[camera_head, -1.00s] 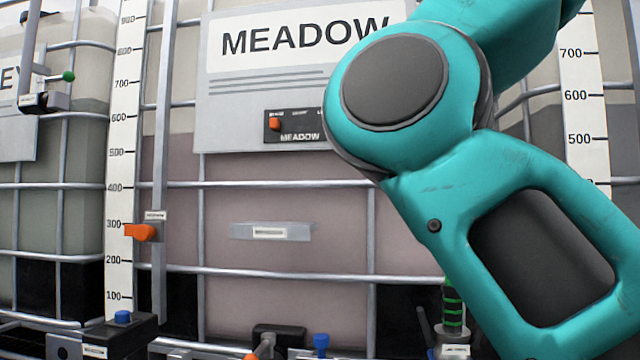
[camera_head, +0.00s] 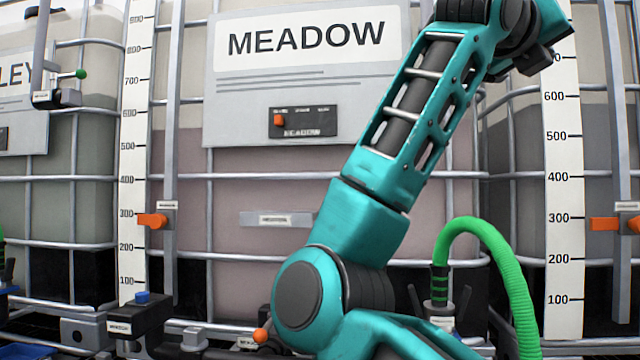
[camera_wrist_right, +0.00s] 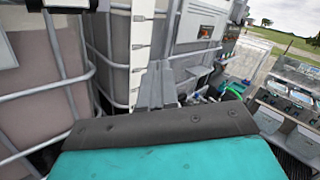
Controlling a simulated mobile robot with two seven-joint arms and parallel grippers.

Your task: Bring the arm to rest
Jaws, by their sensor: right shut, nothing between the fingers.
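My right arm (camera_head: 395,140) rises in front of the tank labelled MEADOW (camera_head: 235,190) in the head view. Its upper link runs up and to the right, toward dark wrist parts at the top edge. In the right wrist view my right gripper (camera_wrist_right: 156,86) is shut, with its grey fingers together and nothing between them. It points toward a gap beside a white level scale, apart from the tank frames as far as I can tell. My left gripper is not in view.
A white scale with an orange pointer (camera_head: 152,220) stands left of MEADOW, another scale (camera_head: 563,200) right. A green hose (camera_head: 515,285) arches beside my arm. A black box with a blue button (camera_head: 140,312) sits low left. The wrist view shows a bench (camera_wrist_right: 285,100) at right.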

